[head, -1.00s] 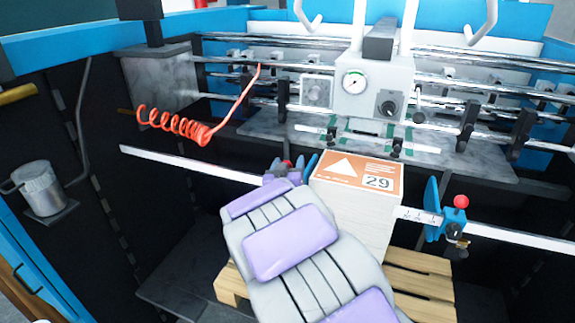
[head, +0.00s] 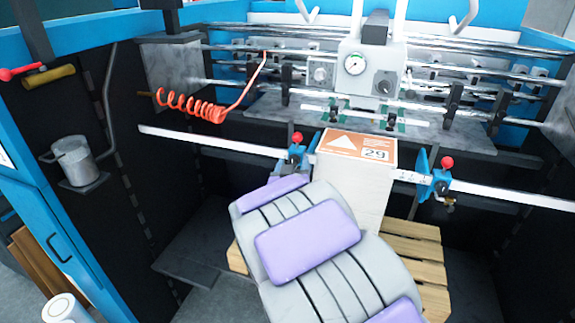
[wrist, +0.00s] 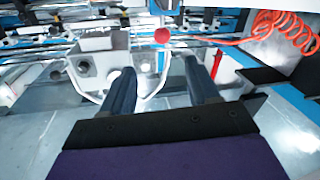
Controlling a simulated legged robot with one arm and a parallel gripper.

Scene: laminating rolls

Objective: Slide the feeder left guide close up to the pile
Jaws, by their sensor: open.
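The left guide (head: 296,156), blue with a red knob, sits on the pale rail just left of the pile in the head view. Its blue plate is very near the pile's left side; I cannot tell whether they touch. The pile (head: 355,185) is a tall white stack with an orange top sheet marked 29. My gripper is mostly hidden behind my arm in the head view, below the left guide. In the wrist view my gripper (wrist: 163,78) is open and empty, with the red knob (wrist: 162,35) beyond the fingertips, between them.
The right guide (head: 437,180), also blue with a red knob, stands right of the pile. The rail (head: 205,138) runs clear to the left. A coiled red hose (head: 190,104) hangs above it. A wooden pallet (head: 410,250) lies below, and a metal mug (head: 74,158) is at left.

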